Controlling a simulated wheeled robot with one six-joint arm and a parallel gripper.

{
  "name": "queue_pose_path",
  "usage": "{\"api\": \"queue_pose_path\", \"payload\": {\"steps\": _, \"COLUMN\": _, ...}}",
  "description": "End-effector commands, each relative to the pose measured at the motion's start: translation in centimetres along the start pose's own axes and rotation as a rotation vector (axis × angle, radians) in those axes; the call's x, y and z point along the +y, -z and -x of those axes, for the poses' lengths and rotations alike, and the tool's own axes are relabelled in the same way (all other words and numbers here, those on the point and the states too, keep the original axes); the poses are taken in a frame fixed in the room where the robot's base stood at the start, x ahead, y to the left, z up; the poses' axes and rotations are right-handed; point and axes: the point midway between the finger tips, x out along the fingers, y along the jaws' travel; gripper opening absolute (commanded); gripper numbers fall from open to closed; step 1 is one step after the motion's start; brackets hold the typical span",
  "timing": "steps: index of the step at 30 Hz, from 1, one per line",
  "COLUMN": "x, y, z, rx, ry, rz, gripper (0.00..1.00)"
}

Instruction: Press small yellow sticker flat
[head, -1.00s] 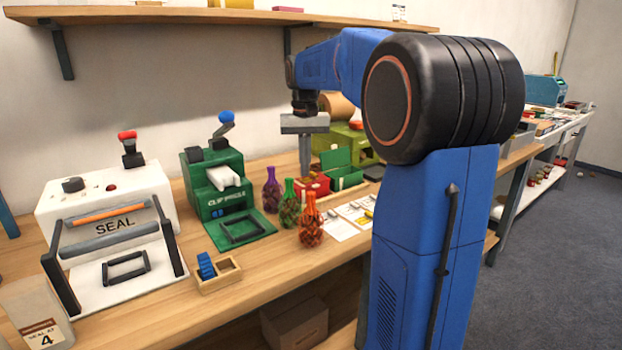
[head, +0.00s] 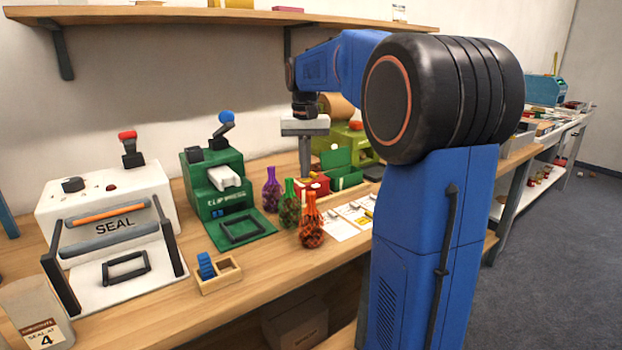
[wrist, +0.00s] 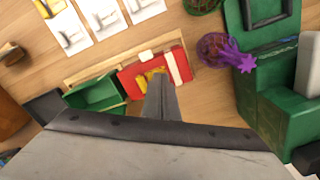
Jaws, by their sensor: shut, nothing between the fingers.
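A red box (wrist: 133,82) lies below my gripper (wrist: 160,84) in the wrist view, with small yellow pieces (wrist: 150,74) on it and white patches at its edge and right side. Which yellow piece is the small sticker I cannot tell. My gripper is shut and empty, pointing down, its fingertips over or at the yellow pieces; the fingers hide part of them, and contact cannot be made out. In the head view my gripper (head: 305,175) stands at the red box (head: 323,183), which is partly hidden behind the fingers and bags.
A green box (wrist: 93,94) stands beside the red box. Purple (head: 271,190), green (head: 289,208) and orange (head: 311,226) mesh bags stand close by. The green clip machine (head: 212,172) and white sealer (head: 105,200) are further left. White cards (head: 340,228) lie at the front.

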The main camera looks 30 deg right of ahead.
Motion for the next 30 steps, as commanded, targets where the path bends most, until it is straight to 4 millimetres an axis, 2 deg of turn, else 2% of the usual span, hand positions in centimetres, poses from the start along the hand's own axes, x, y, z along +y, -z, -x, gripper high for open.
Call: {"api": "queue_pose_path", "payload": {"steps": 30, "x": 0.01, "y": -0.01, "z": -0.81, "rx": -0.001, "ry": 0.000, "rz": 0.000, "gripper": 0.00}}
